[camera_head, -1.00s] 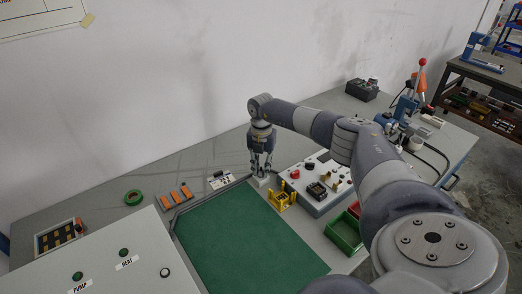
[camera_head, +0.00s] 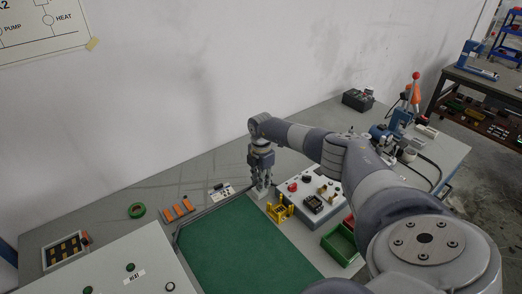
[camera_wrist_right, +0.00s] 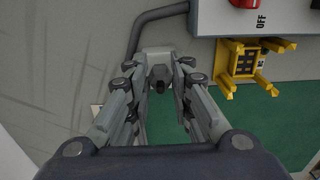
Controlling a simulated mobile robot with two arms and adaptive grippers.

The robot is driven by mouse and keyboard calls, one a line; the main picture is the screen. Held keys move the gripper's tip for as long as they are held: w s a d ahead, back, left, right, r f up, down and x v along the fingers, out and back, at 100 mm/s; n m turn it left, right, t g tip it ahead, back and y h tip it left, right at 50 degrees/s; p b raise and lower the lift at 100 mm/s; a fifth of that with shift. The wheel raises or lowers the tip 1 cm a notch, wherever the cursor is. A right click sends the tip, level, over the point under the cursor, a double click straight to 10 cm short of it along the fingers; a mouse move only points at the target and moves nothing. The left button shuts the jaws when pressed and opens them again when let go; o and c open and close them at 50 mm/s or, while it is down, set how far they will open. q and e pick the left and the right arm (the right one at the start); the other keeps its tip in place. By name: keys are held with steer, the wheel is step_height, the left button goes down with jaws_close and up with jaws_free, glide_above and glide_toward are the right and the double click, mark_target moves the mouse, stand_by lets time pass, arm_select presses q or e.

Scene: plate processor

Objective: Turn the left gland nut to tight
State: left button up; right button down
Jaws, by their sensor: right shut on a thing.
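My right gripper (camera_head: 261,187) points down at the back right corner of the green mat (camera_head: 235,245). In the right wrist view its fingertips (camera_wrist_right: 161,78) close around a small dark round part, which I take to be the left gland nut (camera_wrist_right: 160,87). The fingers hide most of it, so its seating cannot be read. A grey block (camera_wrist_right: 157,53) sits right behind the fingertips, with a dark cable (camera_wrist_right: 150,17) running up from beside it. My left gripper is not in view.
A yellow stand (camera_head: 279,212) and a grey control box (camera_head: 311,193) with knobs stand close to the right of the gripper. Green bin (camera_head: 340,246), orange blocks (camera_head: 178,210) and green tape ring (camera_head: 137,211) lie around. The mat is bare.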

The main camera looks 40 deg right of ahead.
steer(key=shift+d+r, duration=0.1)
stand_by(0.4)
steer(key=c, duration=1.5)
jaws_free()
steer(key=shift+o, duration=0.4)
step_height(320, 180, up, 12)
